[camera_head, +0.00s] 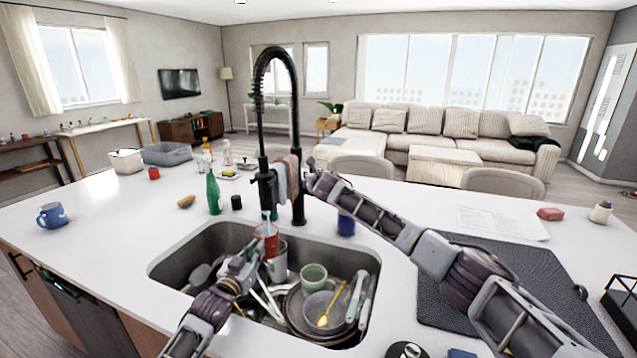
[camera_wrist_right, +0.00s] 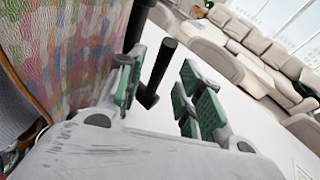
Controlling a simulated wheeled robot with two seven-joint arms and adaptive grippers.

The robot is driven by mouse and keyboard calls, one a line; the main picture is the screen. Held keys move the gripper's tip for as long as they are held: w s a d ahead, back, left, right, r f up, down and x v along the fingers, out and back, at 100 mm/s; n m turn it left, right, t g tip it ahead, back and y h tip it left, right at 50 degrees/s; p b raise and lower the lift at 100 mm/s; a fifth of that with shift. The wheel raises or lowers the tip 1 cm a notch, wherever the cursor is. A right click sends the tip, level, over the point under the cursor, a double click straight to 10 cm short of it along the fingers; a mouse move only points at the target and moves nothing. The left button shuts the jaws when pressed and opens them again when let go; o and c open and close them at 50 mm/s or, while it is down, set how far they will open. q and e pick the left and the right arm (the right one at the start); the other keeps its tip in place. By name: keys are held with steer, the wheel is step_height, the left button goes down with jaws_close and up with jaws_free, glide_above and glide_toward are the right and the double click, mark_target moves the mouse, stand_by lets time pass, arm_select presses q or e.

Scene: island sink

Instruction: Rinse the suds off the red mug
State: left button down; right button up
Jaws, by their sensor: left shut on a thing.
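The red mug (camera_head: 266,238) is above the sink under the black faucet (camera_head: 265,178), with a pale stream of water running down into it. My left gripper (camera_head: 252,254) is shut on the mug from below. Suds on it are too small to tell. My right gripper (camera_head: 311,178) is beside the faucet's upright. In the right wrist view, its green-padded fingers (camera_wrist_right: 160,95) are apart, with the black faucet lever (camera_wrist_right: 151,85) between them. The lever does not appear pinched.
The sink (camera_head: 160,265) holds a green mug (camera_head: 314,276), pans and utensils. A patterned cloth (camera_wrist_right: 65,45) hangs by the faucet. A green bottle (camera_head: 213,194) and a blue mug (camera_head: 52,215) stand left. A dark mat (camera_head: 545,275) lies right. The left counter has free room.

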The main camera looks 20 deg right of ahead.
steer(key=v, duration=0.8)
stand_by(0.6)
steer(key=shift+s, duration=0.2)
